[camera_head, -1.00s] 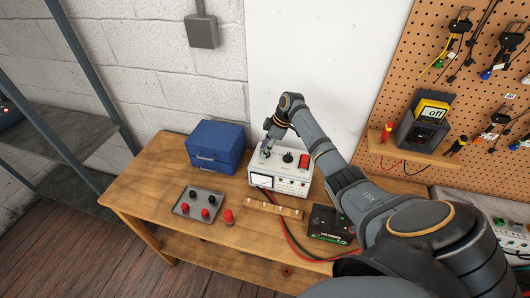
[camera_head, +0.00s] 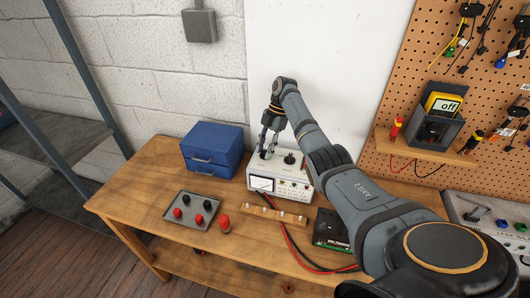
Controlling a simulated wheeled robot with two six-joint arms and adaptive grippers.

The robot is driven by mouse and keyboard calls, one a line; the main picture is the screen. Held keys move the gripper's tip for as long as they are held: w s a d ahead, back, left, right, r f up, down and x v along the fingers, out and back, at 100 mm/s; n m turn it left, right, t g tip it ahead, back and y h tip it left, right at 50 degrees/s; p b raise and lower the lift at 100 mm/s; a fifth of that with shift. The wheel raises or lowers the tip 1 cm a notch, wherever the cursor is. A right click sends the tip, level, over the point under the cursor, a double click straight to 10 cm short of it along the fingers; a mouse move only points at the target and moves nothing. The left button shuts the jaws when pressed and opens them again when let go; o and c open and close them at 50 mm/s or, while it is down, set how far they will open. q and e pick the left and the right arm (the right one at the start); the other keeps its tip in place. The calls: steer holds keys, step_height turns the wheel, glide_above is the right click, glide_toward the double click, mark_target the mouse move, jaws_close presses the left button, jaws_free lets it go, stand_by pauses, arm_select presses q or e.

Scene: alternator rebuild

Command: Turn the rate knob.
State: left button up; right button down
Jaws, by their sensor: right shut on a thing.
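A white bench instrument (camera_head: 262,185) with a meter and several small controls stands at the back of the wooden table. My right gripper (camera_head: 266,154) points down onto the left part of its top panel. It is shut on a small knob there, taken as the rate knob, which the fingers mostly hide. A second, black knob (camera_head: 290,159) stands free to the right of the gripper. Labels are too small to read. My left gripper is not in view.
A blue drawer box (camera_head: 213,148) stands left of the instrument. A grey tray (camera_head: 178,224) holds red and black knobs, with a red piece (camera_head: 225,225) beside it. A wooden strip (camera_head: 273,214) and a black box (camera_head: 330,226) with cables lie in front.

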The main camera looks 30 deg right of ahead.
steer(key=shift+w+r, duration=0.1)
steer(key=shift+r, duration=0.05)
stand_by(0.4)
steer(key=c, duration=1)
jaws_free()
steer(key=shift+d, duration=0.1)
steer(key=shift+o, duration=0.2)
